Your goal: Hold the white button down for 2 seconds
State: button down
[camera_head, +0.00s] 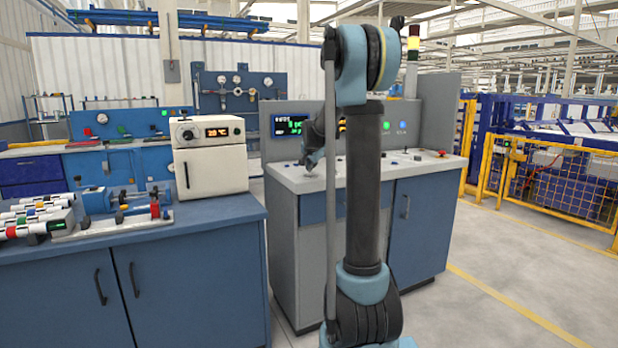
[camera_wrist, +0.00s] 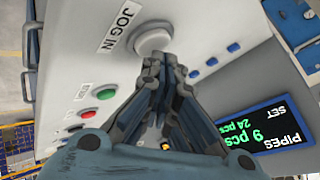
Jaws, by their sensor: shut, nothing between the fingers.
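The white button (camera_wrist: 153,38) is a large round button beside a label reading "JOG IN" on the light grey panel in the wrist view. My gripper (camera_wrist: 152,64) is shut and empty, with its fingertips at the button's lower edge in that view. Whether the tips touch the button or stop just short of it I cannot tell. In the head view my gripper (camera_head: 310,168) is small, low over the left part of the console top (camera_head: 290,182). The button is not clear there, and my arm covers the middle of the console.
Near the white button are a green button (camera_wrist: 105,92), a red button (camera_wrist: 88,114) and several small blue ones. A display (camera_wrist: 275,128) reads "PIPES SET". A workbench (camera_head: 180,220) with a white oven (camera_head: 210,158) stands to the left. A yellow fence (camera_head: 550,180) stands to the right.

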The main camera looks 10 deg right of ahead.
jog(key=shift+f, duration=0.35)
dwell(1.1)
jog(key=shift+r, duration=0.2)
dwell(1.8)
jog(key=shift+r, duration=0.6)
jog(key=shift+r, duration=0.1)
jog(key=shift+r, duration=2.4)
